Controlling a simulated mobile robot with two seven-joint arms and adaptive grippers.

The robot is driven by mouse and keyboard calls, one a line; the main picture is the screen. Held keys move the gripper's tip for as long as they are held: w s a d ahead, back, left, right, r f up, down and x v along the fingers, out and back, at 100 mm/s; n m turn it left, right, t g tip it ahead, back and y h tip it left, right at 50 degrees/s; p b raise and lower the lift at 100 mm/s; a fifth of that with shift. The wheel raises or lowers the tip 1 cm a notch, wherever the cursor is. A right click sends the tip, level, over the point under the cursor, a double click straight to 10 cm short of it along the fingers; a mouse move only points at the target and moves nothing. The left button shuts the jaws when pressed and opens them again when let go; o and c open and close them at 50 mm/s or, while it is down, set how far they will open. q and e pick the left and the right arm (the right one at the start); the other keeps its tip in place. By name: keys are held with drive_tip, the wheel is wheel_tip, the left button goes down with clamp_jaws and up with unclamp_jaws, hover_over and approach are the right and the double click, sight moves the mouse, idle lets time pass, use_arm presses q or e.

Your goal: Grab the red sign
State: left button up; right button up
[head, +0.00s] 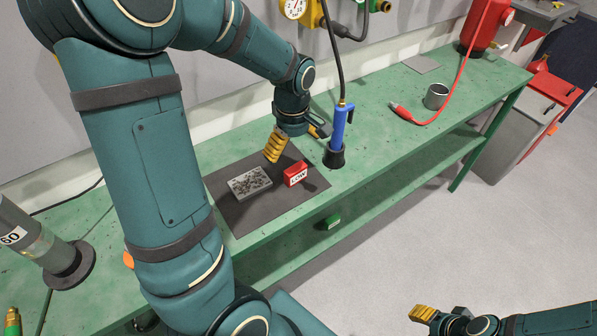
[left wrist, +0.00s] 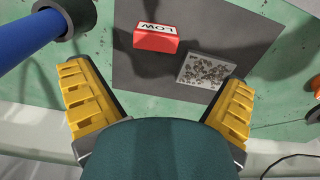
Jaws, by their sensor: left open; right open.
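The red sign (head: 295,173) is a small red block with a white label reading LOW. It stands on a dark grey mat (head: 238,216) on the green workbench. In the left wrist view the red sign (left wrist: 155,39) lies ahead of the left fingers, nearer the left one. My left gripper (head: 294,145) is above the mat, just behind the sign, and apart from it. In the left wrist view its yellow fingers (left wrist: 160,105) are spread wide with nothing between them. My right gripper (head: 424,314) is low at the bottom right, over the floor, open and empty.
A grey speckled plate (head: 249,183) lies beside the sign on the mat. A blue tool (head: 338,126) stands upright in a dark holder to the right, with a hose above. A metal cup (head: 436,96) and a red cable (head: 450,98) are further right. The bench's front edge is near.

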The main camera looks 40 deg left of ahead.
sight(296, 168)
use_arm(q)
wheel_tip(296, 168, down, 6)
drive_tip(key=shift+r+b, duration=0.2)
drive_tip(key=shift+b, duration=0.25)
drive_tip(key=f, duration=0.1)
drive_tip(key=f+b, duration=0.1)
drive_tip(key=f, duration=0.3)
drive_tip(key=shift+w+d, duration=0.1)
drive_tip(key=shift+w, duration=0.15)
drive_tip(key=c, duration=1.2)
